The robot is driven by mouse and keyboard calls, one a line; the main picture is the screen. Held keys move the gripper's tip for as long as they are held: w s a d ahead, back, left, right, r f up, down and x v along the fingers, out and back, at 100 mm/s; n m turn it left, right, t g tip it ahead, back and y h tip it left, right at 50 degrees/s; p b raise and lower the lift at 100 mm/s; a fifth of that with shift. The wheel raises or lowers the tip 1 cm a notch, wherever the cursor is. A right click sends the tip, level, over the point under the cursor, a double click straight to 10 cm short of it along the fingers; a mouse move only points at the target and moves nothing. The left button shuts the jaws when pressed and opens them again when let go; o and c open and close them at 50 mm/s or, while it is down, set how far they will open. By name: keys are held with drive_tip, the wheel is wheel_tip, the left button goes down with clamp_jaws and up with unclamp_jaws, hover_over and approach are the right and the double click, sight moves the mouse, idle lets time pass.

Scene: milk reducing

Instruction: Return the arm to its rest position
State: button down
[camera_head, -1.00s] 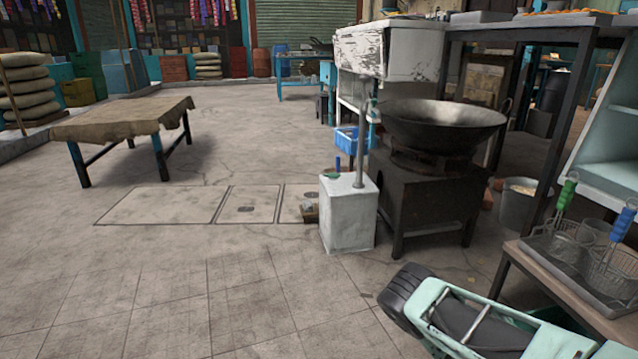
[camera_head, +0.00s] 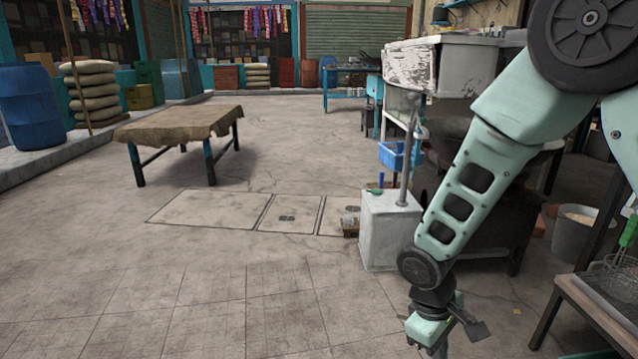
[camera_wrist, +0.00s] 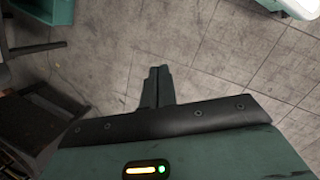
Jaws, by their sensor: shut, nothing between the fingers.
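My arm hangs down on the right of the head view, bent at the elbow and in front of the wok stove. My gripper is at its lower end, near the bottom edge of the head view, and its fingertips are cut off or hard to make out there. In the wrist view my gripper (camera_wrist: 158,72) points over bare floor tiles. Its two fingers are together, shut, with nothing between them. No object is touching it.
A white block with a pipe (camera_head: 385,232) stands just left of my arm. A low table with wire baskets (camera_head: 600,310) is at the lower right, near a bucket (camera_head: 575,235). A cloth-covered table (camera_head: 180,125) stands further left. The floor (camera_head: 200,290) in front is clear.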

drive_tip(key=s+a+r+y+p, duration=0.1)
drive_tip(key=s+a+r, duration=0.2)
drive_tip(key=s+r, duration=0.3)
drive_tip(key=s+a+r+t+y+p, duration=0.1)
drive_tip(key=s+a+r, duration=0.1)
drive_tip(key=s+r, duration=0.4)
drive_tip(key=s+a+r+y, duration=0.1)
drive_tip(key=s+a+r, duration=0.2)
drive_tip(key=s+r, duration=0.3)
wheel_tip(320, 180, up, 37)
drive_tip(key=p, duration=3.7)
drive_tip(key=shift+f, duration=0.2)
